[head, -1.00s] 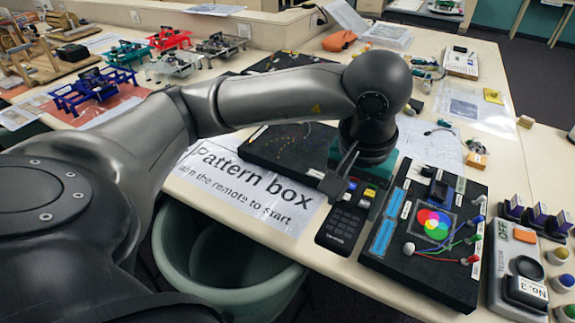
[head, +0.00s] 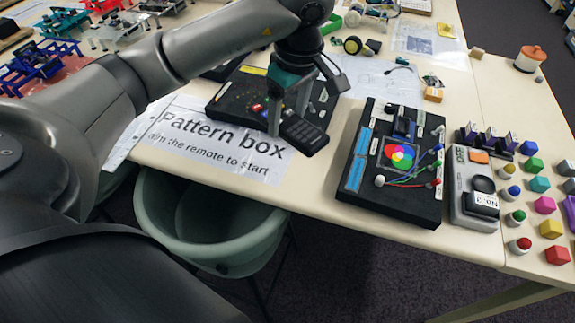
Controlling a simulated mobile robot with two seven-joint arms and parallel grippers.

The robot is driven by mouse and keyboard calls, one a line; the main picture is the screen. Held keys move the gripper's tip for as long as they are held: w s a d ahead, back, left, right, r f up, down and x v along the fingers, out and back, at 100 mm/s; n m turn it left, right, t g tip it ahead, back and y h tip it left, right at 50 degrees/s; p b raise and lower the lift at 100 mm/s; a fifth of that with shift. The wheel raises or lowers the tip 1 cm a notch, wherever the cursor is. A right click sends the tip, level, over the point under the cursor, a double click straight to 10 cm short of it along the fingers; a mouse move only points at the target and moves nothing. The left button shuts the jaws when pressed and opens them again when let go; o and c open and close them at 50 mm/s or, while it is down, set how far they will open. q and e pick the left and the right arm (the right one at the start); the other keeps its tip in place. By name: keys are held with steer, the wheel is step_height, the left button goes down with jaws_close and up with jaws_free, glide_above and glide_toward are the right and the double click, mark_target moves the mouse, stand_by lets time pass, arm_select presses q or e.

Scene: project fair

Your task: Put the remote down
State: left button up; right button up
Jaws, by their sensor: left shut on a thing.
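My left gripper (head: 287,115) is shut on a dark remote (head: 304,132) with rows of small keys. The remote is at the right front corner of the black pattern box (head: 232,92), overlapping the edge of the white "Pattern box" sign (head: 215,150). The fingers cover part of the remote. I cannot tell whether its underside touches the table or hangs just above it. My right gripper is not in view.
A black board (head: 365,205) with a coloured disc and wires lies to the right. A grey tester box (head: 470,215) and several coloured blocks (head: 545,205) are beyond it. A green bin (head: 160,225) stands below the table's front edge. Bare table (head: 320,180) lies before the remote.

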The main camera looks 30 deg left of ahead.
arm_select(q)
glide_above(286, 172)
steer(key=f, duration=0.9)
steer(key=shift+d+f, duration=0.1)
steer(key=shift+d, duration=0.1)
step_height(286, 172, down, 5)
steer(key=shift+r+b, duration=0.2)
steer(key=shift+b, duration=0.25)
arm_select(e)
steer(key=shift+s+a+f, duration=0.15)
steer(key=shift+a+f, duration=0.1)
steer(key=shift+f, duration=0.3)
arm_select(q)
steer(key=shift+f, duration=0.15)
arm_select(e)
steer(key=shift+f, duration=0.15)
arm_select(q)
steer(key=o, duration=1.5)
